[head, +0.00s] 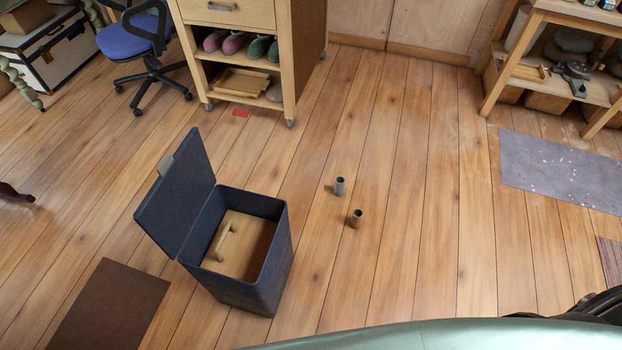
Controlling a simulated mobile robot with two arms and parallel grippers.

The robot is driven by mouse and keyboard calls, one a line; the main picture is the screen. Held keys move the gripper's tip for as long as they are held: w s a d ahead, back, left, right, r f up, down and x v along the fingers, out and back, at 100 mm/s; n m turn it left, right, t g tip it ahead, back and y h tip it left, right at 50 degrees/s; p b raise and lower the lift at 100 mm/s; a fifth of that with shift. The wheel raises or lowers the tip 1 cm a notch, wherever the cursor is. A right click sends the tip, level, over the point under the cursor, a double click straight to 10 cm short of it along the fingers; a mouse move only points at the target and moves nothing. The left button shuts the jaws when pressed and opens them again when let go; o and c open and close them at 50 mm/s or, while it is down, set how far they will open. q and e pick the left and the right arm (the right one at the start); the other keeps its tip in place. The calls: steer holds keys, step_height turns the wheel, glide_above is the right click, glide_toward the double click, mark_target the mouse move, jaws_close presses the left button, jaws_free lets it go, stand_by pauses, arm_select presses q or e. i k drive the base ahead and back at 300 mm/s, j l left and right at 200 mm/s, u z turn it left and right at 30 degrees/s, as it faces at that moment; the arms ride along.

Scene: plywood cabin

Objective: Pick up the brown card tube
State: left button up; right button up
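A brown card tube (356,218) stands upright on the plank floor, right of the dark blue bin. A grey tube (339,186) stands upright just behind it and slightly left, apart from it. Neither of my grippers shows in the head view. Only pale green and black parts at the bottom edge, which seem to be mine, are in sight.
The dark blue bin (264,283) has its lid open and a wooden handled piece (247,250) inside. A brown mat (108,308) lies left of it. A wheeled cabinet (289,50), blue chair (133,38), wooden shelf (540,84) and grey mat (560,172) stand around clear floor.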

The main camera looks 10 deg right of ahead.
mark_target(356, 220)
steer(key=z, duration=0.7)
